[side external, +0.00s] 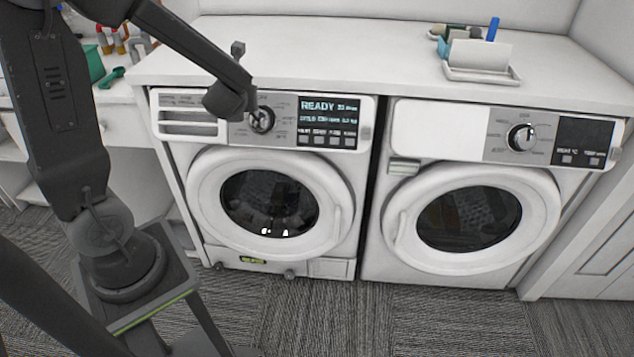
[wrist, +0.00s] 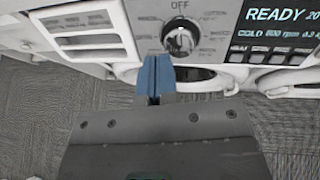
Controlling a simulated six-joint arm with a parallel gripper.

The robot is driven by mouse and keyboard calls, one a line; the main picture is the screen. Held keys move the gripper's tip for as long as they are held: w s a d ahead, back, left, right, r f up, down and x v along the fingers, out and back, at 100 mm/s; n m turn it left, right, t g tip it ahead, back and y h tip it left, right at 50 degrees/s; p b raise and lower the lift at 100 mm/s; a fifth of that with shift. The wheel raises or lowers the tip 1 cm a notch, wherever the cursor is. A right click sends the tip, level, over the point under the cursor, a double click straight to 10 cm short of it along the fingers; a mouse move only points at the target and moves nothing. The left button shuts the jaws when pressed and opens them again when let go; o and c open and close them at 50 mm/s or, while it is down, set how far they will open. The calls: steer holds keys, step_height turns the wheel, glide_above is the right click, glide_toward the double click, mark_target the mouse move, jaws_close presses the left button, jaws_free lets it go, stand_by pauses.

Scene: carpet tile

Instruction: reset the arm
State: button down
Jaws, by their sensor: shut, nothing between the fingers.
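My gripper shows in the wrist view (wrist: 157,82), its blue-grey fingers shut together with nothing between them. The fingertips lie just below and left of the left washer's dial (wrist: 180,40), and I cannot tell whether they touch it. In the side external view my arm reaches over from the left, and its end hangs in front of the left washer's panel, beside the dial (side external: 261,120). The fingers are hard to make out there. The left washer's display (side external: 329,106) reads READY.
The left washer's round door (side external: 270,205) is closed. A second machine (side external: 470,215) stands to its right, also closed. A white counter (side external: 370,60) runs above both, with a tray (side external: 482,72) of items. Carpet (side external: 350,310) in front is clear.

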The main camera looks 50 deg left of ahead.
steer(key=s+d+r+n+h, duration=0.2)
steer(key=s+d+n+h, duration=0.1)
steer(key=d+n, duration=0.5)
steer(key=s+d+r+n+g+h, duration=0.1)
steer(key=s+d+r+n+h, duration=0.2)
steer(key=s+d+n, duration=0.3)
steer(key=s+d+r+n+h, duration=0.3)
steer(key=s+d+n+h, duration=0.1)
steer(key=d+n, duration=0.6)
steer(key=shift+s+n+g, duration=0.3)
steer(key=shift+s+n, duration=0.3)
steer(key=shift+s, duration=0.15)
